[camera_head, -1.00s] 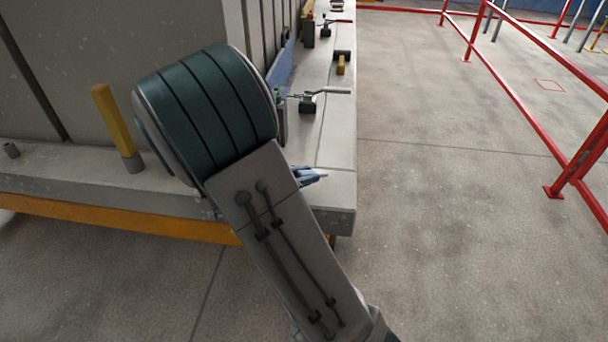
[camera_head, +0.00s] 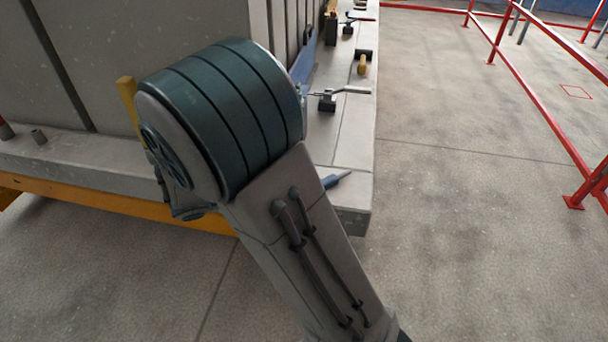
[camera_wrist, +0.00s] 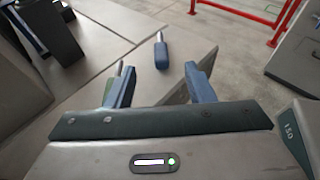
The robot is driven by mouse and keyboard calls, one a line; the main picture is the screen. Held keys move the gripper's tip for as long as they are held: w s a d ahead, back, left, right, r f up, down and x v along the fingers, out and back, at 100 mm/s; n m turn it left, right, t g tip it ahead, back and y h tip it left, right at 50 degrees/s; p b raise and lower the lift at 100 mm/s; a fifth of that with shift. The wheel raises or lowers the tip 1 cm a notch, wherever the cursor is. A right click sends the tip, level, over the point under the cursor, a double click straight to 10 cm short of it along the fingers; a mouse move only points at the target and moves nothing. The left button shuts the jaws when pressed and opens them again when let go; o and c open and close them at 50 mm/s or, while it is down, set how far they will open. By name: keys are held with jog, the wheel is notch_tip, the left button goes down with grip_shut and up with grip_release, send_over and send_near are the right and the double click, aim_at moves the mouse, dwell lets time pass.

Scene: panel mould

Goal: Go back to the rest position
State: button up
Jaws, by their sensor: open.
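My gripper (camera_wrist: 157,80) is open in the wrist view, with its two blue fingers apart and nothing between them. A small blue-handled tool (camera_wrist: 161,54) lies just beyond the fingertips on the pale concrete ledge; the fingers do not appear to hold it. In the head view a blue piece, seemingly the same tool (camera_head: 338,180), shows just right of my arm near the ledge's corner. My arm covers the middle of the head view and hides my gripper there.
The mould ledge (camera_head: 352,153) carries a clamp with a lever (camera_head: 328,102) and a yellow-handled clamp (camera_head: 362,64). A yellow post (camera_head: 128,96) stands left, partly behind my arm. Red railings (camera_head: 530,100) run at right. The floor (camera_head: 470,220) between is clear.

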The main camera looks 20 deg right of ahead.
jog(key=s+r+m+y+p, duration=0.3)
jog(key=s+r+m+y, duration=0.2)
jog(key=m, duration=0.5)
jog(key=s+a+r+m+y+p, duration=0.1)
jog(key=s+r+m+y+p, duration=0.3)
jog(key=s+m+y, duration=0.5)
notch_tip(320, 180, up, 2)
jog(key=shift+s+a+r+m, duration=0.1)
jog(key=shift+s+a+m, duration=0.15)
jog(key=shift+m, duration=0.45)
jog(key=shift+w, duration=0.1)
jog(key=shift+c, duration=1.4)
